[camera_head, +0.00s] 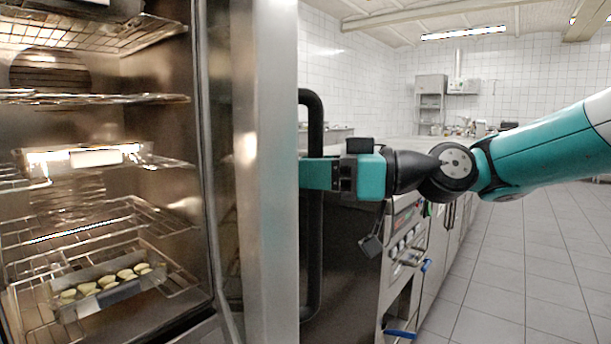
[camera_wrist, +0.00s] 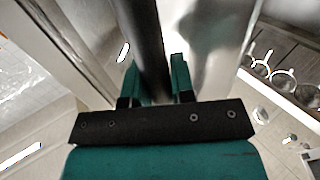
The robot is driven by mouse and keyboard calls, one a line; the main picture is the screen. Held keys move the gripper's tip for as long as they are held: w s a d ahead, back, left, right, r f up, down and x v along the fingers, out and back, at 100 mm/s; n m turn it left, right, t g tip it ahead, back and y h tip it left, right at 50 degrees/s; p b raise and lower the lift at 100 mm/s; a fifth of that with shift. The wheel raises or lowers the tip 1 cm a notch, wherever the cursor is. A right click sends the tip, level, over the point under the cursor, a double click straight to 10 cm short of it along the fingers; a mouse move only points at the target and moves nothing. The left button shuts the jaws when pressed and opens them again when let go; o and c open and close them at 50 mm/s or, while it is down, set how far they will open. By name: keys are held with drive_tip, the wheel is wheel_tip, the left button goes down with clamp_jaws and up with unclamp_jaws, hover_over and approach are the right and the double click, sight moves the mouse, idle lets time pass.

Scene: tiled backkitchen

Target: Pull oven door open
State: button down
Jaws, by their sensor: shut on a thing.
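The oven door (camera_head: 262,180) stands open in the head view, seen nearly edge-on, and the oven interior (camera_head: 160,130) shows to its left. A black vertical bar handle (camera_head: 312,260) is on the door's right-hand side. My teal gripper (camera_head: 310,174) reaches in from the right and is shut on the handle at about mid-height; the fingertips are partly hidden by the handle and door edge. In the wrist view the dark handle (camera_wrist: 148,40) runs between the two teal fingers of my gripper (camera_wrist: 155,82).
Wire racks (camera_head: 95,98) fill the oven, and a tray (camera_head: 110,292) with several pale pieces sits low inside. A counter row with knobs and blue handles (camera_head: 405,250) stands behind the door. The tiled floor (camera_head: 530,260) at the right is clear.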

drive_tip(key=shift+s+r, duration=0.25)
drive_tip(key=shift+s, duration=0.1)
drive_tip(key=c, duration=1.4)
unclamp_jaws()
drive_tip(key=shift+o, duration=0.8)
drive_tip(key=shift+s+d+r, duration=0.1)
drive_tip(key=shift+w+d, duration=0.1)
drive_tip(key=shift+w, duration=0.1)
